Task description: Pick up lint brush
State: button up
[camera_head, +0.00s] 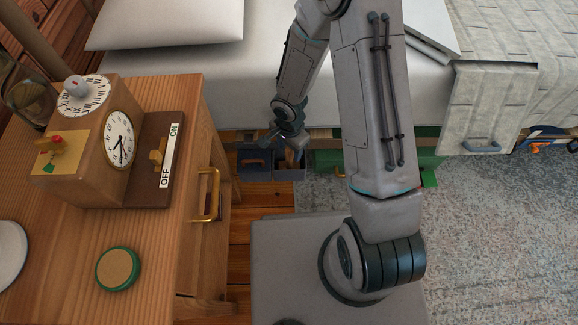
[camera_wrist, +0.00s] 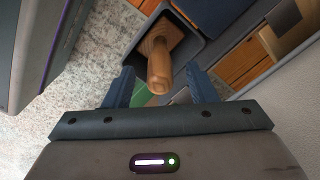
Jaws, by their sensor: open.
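The lint brush is probably the item with the light wooden handle (camera_wrist: 160,68) standing in a dark grey bin (camera_wrist: 137,57) in the wrist view. In the head view the handle shows small (camera_head: 290,158) beside the bed. My gripper (camera_head: 284,148) is low between the nightstand and the bed, right above the bin. In the wrist view its fingers (camera_wrist: 160,77) are open, one on each side of the handle, with gaps visible. Contact does not show.
A second dark bin with a blue item (camera_head: 255,163) stands beside the first. The wooden nightstand (camera_head: 160,255) with a gold drawer handle is on the left. The bed (camera_head: 250,85) is behind, with a green box (camera_head: 428,145) beneath. Grey carpet (camera_head: 500,240) lies to the right.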

jog(key=shift+f, duration=0.15)
jog(key=c, duration=1.1)
